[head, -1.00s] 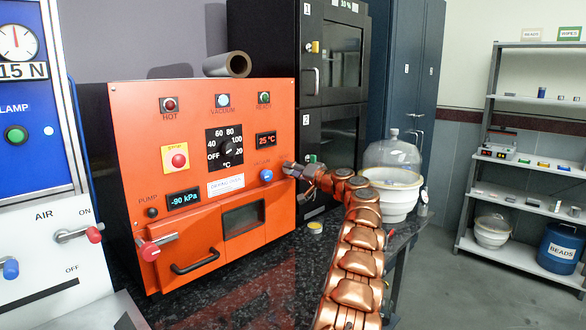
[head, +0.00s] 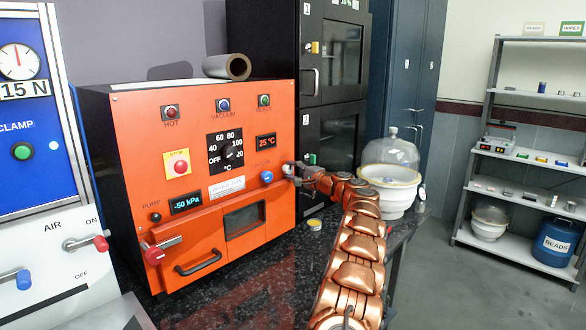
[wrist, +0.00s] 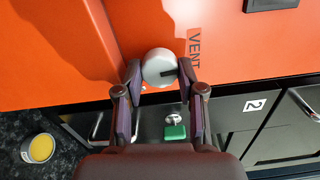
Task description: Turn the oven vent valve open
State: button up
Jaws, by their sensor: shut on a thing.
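The orange oven (head: 150,130) stands on the dark counter. Its vent valve is a round grey knob (wrist: 157,60) with a dark pointer mark, beside the "VENT" label (wrist: 194,48) in the wrist view. My gripper (wrist: 160,74) is shut on this knob, with one finger touching each side. In the head view my gripper (head: 292,171) is at the oven's right edge and mostly hides the knob. The pressure display (head: 187,202) reads -50 kPa.
A blue knob (head: 266,177) sits just left of my gripper. A black cabinet (head: 330,130) stands behind the oven. A glass-domed white vessel (head: 390,190) is to the right. A yellow-topped tin (head: 314,225) lies on the counter.

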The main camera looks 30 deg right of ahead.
jog(key=shift+m, duration=0.5)
jog(key=o, duration=1.1)
jog(key=shift+o, duration=0.2)
jog(key=shift+v, duration=1.9)
send_near(291, 169)
jog(key=shift+w+a+f, duration=0.1)
jog(key=shift+w+a, duration=0.1)
jog(key=shift+w, duration=0.3)
